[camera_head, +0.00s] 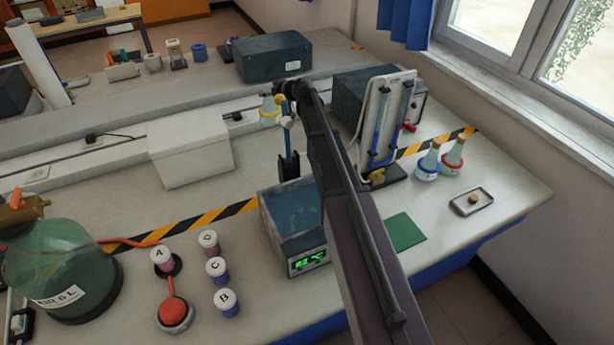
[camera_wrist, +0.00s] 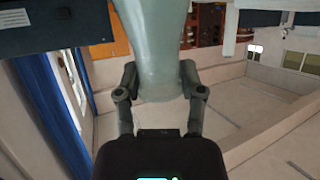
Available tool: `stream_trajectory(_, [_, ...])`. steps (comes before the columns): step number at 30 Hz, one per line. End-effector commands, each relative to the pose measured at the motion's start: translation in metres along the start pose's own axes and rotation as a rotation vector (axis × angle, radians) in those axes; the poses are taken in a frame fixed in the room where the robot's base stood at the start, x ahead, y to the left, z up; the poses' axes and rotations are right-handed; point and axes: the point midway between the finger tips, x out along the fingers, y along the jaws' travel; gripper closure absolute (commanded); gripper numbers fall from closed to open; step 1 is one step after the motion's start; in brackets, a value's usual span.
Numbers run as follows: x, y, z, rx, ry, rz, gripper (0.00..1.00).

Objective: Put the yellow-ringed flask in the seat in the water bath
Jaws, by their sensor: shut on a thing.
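The yellow-ringed flask (camera_head: 268,112), pale and bluish with a yellow band, shows left of my arm's far end, beyond the water bath. My gripper (camera_head: 283,100) is there, small and partly hidden by my arm. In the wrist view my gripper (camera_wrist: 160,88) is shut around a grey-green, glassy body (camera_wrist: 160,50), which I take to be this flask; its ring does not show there. The water bath (camera_head: 275,228) is a dark, open box with a green display. My arm covers its right side, and I cannot make out the seat inside.
Blue-ringed (camera_head: 427,165) and red-ringed (camera_head: 452,160) flasks stand at right, near a tube stand (camera_head: 387,125). A white box (camera_head: 190,150) stands at left. Several lettered vials, including vial B (camera_head: 226,303), and a big green bottle (camera_head: 60,265) are in front left. A green mat (camera_head: 404,232) lies right.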

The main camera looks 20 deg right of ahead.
Motion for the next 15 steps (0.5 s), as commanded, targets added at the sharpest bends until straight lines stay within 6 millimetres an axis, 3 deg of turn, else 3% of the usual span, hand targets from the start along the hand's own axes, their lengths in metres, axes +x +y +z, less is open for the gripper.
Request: stream_trajectory(15, [-0.027,-0.001,-0.066,0.001,0.001,0.001,1.00])
